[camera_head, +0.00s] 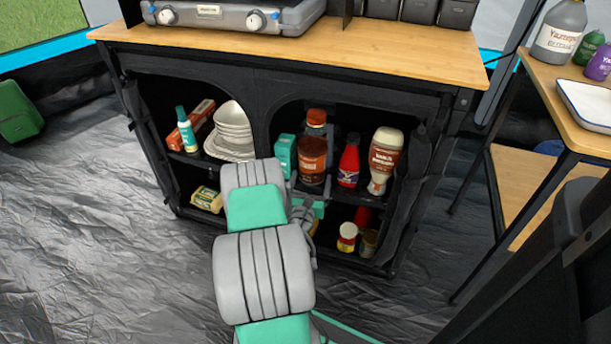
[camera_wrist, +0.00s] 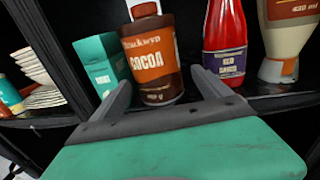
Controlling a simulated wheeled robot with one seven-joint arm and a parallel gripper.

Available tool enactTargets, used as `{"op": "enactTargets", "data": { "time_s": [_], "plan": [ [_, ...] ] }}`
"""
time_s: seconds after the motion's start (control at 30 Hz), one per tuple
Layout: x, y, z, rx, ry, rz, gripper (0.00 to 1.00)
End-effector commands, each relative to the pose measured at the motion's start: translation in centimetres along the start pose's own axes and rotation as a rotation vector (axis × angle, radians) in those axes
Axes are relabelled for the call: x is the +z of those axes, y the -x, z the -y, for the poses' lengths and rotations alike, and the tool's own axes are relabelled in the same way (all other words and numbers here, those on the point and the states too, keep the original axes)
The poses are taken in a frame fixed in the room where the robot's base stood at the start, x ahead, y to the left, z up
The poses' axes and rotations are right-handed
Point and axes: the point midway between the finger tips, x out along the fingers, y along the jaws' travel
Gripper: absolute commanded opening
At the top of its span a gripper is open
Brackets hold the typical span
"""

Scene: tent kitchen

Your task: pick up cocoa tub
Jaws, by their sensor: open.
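The cocoa tub (camera_wrist: 150,57) is brown with an orange label reading COCOA. It stands upright on the upper shelf of the cabinet's right compartment, and the head view shows it too (camera_head: 312,160). My gripper (camera_wrist: 163,85) is open in front of it, with one finger towards each side of the tub's lower part. In the wrist view, the left finger shows near a teal box and the right finger near a red bottle. Whether the fingers touch the tub cannot be told.
The teal box (camera_wrist: 103,62) stands close left of the tub; the red sauce bottle (camera_wrist: 224,40) and a cream bottle (camera_wrist: 288,38) stand to the right. White bowls (camera_head: 232,132) are in the left compartment. Jars (camera_head: 347,237) stand on the lower shelf. The wooden countertop (camera_head: 330,52) is above.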

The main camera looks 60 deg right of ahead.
Motion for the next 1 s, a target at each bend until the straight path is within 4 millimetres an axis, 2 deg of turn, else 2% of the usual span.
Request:
{"op": "enactTargets", "data": {
  "time_s": [0.27,0.5,0.77,1.0],
  "plan": [
    [0.5,-3.2,-0.7,0.011,-0.002,0.003,0.87],
    [0.6,-6.8,-0.7,0.009,-0.003,0.002,0.87],
    [0.6,-7.2,-0.8,0.009,-0.003,0.002,0.87],
    [0.6,-7.2,-0.7,0.008,-0.003,0.002,0.67]
  ]
}}
